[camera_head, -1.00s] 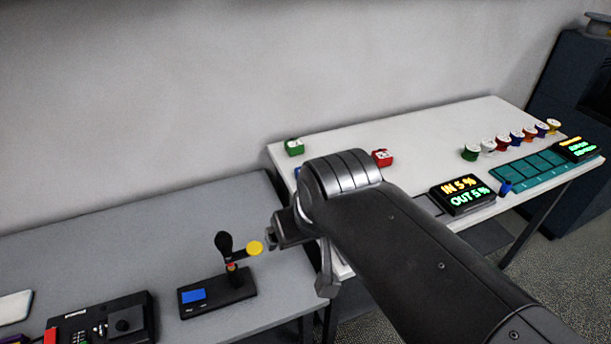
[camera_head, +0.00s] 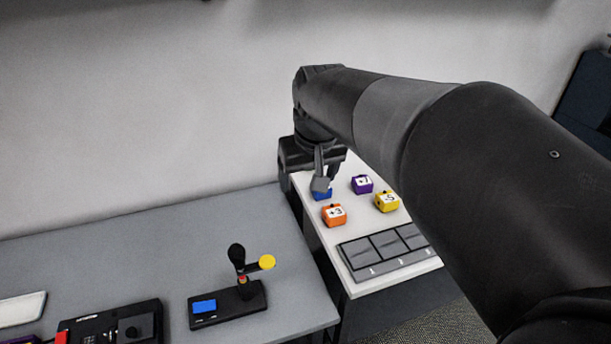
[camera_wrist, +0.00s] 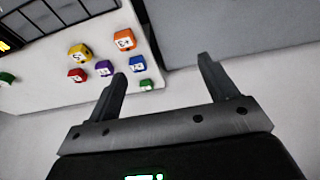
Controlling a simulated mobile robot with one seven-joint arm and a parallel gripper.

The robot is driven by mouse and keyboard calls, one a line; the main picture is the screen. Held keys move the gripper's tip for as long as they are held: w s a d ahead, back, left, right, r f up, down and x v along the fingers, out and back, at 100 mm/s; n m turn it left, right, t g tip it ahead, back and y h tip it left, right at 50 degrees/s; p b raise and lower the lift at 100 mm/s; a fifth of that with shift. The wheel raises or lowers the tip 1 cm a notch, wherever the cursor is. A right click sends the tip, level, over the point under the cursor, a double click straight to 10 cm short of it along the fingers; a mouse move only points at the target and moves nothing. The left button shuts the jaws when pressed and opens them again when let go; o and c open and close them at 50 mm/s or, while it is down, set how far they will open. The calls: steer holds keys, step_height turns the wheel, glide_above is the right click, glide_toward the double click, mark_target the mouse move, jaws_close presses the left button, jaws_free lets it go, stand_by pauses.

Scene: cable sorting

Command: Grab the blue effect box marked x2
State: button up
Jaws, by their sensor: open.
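The blue box (camera_head: 322,195) sits on the left part of the white table, partly hidden behind my gripper (camera_head: 320,180) in the head view. In the wrist view the blue box (camera_wrist: 137,64) shows a white label, too small to read for sure. My gripper (camera_wrist: 162,72) is open and empty there. The blue box appears between the two fingers, closer to the left finger, and beyond the fingertips. I see no contact with it.
Near it stand an orange box (camera_head: 334,215), a purple box (camera_head: 362,184) and a yellow box (camera_head: 387,202). The wrist view adds a green box (camera_wrist: 146,85) and a red box (camera_wrist: 77,75). A grey slotted panel (camera_head: 385,250) lies in front. A lever device (camera_head: 228,303) stands on the grey table.

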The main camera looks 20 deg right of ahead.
steer(key=w+d+f+g, duration=0.1)
steer(key=w+d+f, duration=0.2)
steer(key=w, duration=0.5)
steer(key=w+d+f+g, duration=0.1)
steer(key=w+d+f, duration=0.15)
steer(key=w, duration=0.55)
steer(key=shift+g, duration=0.9)
steer(key=w+d+f, duration=0.2)
steer(key=w+f, duration=0.1)
steer(key=f, duration=0.2)
steer(key=w+d+f, duration=0.3)
steer(key=f, duration=0.3)
steer(key=w+d+f, duration=0.2)
steer(key=w+f, duration=0.2)
steer(key=f, duration=0.1)
steer(key=shift+d+f, duration=0.2)
steer(key=shift+f, duration=0.05)
steer(key=shift+s+d+f, duration=0.1)
steer(key=shift+d+f, duration=0.05)
steer(key=shift+f, duration=0.7)
steer(key=shift+s+d+f, duration=0.1)
steer(key=shift+f, duration=0.8)
steer(key=shift+s+d+f, duration=0.1)
steer(key=shift+d+f, duration=0.05)
steer(key=shift+f, duration=0.7)
steer(key=shift+c, duration=0.6)
steer(key=c, duration=1)
